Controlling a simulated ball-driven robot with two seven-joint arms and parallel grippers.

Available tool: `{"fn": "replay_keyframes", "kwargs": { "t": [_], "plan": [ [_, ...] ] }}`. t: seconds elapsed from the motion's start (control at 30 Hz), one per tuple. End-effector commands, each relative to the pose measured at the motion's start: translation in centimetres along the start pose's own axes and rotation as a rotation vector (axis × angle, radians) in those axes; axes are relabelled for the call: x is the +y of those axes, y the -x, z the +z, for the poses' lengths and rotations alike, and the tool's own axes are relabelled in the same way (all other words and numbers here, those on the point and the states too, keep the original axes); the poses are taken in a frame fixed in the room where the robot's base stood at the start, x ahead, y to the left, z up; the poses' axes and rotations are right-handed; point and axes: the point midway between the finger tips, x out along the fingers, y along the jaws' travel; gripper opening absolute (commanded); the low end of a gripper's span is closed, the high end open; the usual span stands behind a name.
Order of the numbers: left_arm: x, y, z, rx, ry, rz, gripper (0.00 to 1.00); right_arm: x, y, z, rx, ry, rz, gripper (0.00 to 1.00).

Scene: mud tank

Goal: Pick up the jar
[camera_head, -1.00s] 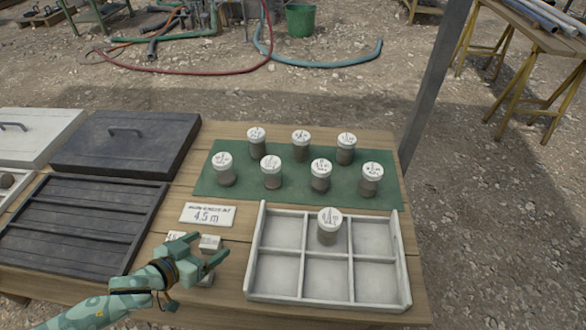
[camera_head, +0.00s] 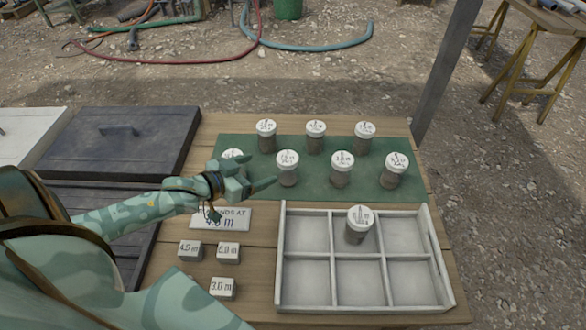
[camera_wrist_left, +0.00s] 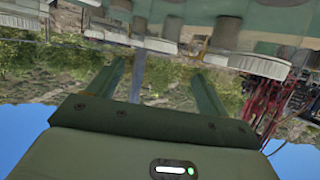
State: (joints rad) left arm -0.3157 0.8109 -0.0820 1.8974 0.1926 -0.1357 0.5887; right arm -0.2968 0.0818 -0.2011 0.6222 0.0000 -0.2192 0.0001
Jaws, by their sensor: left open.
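Several small jars with white labelled lids and grey-brown contents stand upright on a green mat (camera_head: 330,190) in two rows. The front-row jar (camera_head: 287,176) is just right of my left gripper (camera_head: 259,171); its fingers are apart and I see nothing between them. The leftmost front-row jar (camera_head: 232,154) is partly hidden behind this gripper. Another jar (camera_head: 357,229) stands in the back middle compartment of a pale tray (camera_head: 364,308). In the left wrist view, upside down, the fingers (camera_wrist_left: 157,92) are spread, with jar lids (camera_wrist_left: 147,43) beyond them. My right gripper is not in view.
A sign card (camera_head: 232,219) and several small marked blocks (camera_head: 222,288) lie left of the tray. A dark lidded box (camera_head: 118,140) stands at the left. A grey post (camera_head: 445,75) rises behind the table's right corner. The other tray compartments are empty.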

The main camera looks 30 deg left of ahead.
Motion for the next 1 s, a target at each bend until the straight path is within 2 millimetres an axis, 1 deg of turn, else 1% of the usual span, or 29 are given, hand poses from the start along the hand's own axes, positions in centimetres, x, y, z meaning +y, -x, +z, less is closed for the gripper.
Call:
{"fn": "replay_keyframes", "kwargs": {
  "t": [0.03, 0.1, 0.2, 0.3, 0.47, 0.57, 0.7, 0.8, 1.0],
  "plan": [
    [-0.1, -1.6, 0.5, 0.001, 0.000, 0.000, 0.79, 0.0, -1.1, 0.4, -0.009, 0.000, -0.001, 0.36],
    [-0.1, -3.5, 0.5, 0.000, 0.001, 0.000, 0.79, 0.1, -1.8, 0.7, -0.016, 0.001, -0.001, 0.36],
    [-0.1, -5.7, 0.5, -0.001, 0.000, 0.000, 0.79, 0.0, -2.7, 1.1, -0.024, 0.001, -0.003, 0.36],
    [0.0, -7.3, 0.5, -0.002, 0.002, 0.000, 0.79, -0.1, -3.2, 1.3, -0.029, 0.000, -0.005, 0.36],
    [0.0, -8.4, 0.2, -0.001, 0.003, 0.000, 0.79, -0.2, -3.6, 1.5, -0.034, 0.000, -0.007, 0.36],
    [0.1, -9.8, 0.3, -0.001, 0.000, 0.000, 0.79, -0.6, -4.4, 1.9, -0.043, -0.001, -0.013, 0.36],
    [0.1, -12.2, 0.2, -0.003, 0.003, 0.000, 0.79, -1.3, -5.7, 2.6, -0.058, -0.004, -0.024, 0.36],
    [0.2, -13.2, 0.1, -0.003, 0.003, 0.000, 0.79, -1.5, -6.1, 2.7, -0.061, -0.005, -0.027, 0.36],
    [0.2, -13.4, -0.2, -0.002, 0.002, 0.000, 0.79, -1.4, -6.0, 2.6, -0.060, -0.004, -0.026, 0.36]
  ]
}}
